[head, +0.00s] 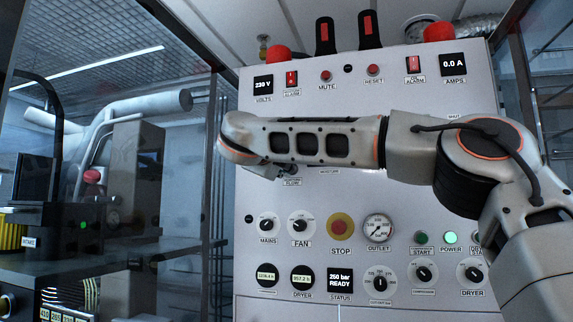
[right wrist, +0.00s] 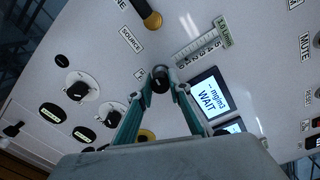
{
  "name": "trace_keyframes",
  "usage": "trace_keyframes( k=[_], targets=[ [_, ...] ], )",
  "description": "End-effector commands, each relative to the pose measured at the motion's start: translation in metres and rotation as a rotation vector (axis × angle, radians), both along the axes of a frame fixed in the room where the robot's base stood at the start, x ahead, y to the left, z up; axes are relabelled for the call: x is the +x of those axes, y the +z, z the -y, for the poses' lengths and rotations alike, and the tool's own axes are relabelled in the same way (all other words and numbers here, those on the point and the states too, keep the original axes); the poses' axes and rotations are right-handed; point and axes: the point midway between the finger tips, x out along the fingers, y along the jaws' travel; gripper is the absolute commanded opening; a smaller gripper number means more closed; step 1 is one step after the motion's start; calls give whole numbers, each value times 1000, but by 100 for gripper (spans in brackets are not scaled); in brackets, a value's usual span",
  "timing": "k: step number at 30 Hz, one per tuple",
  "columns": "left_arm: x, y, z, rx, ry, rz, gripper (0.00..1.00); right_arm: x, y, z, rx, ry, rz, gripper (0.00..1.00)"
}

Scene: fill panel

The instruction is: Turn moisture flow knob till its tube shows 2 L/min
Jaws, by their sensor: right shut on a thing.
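The moisture flow knob (right wrist: 160,84) is a small dark knob on the white panel. My right gripper (right wrist: 160,74) is shut on it in the right wrist view, with a teal finger on either side. The flow tube (right wrist: 200,47) is a narrow scaled strip up and right of the knob in the right wrist view. Its reading is too small to make out. My left gripper is not in view.
A display (right wrist: 209,95) reading WAIT is close beside the right finger. A yellow-and-black handle (right wrist: 151,17) is above. Lower on the panel are the FAN knob (head: 300,225), the red STOP button (head: 341,227) and the OUTLET gauge (head: 378,228).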

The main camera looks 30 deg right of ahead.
Motion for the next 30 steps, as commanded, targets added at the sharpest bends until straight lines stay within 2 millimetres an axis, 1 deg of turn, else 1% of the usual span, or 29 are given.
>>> trace_keyframes(
  k=[6, 21, 22, 23, 24, 30],
  targets=[
    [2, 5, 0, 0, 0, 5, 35, 0, 0, -1, -38, 1, -43, 0],
    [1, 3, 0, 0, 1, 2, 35, 0, 0, -1, -47, 2, -55, 0],
    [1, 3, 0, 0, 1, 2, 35, 0, 0, -1, -47, 2, -55, 26],
    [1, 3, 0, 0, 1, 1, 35, 0, 0, -1, -47, 2, -55, 34],
    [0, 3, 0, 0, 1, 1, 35, 0, 0, -1, -47, 2, -55, 35],
    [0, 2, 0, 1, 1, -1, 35, 0, 0, -1, -47, 1, -54, 35]
  ],
)
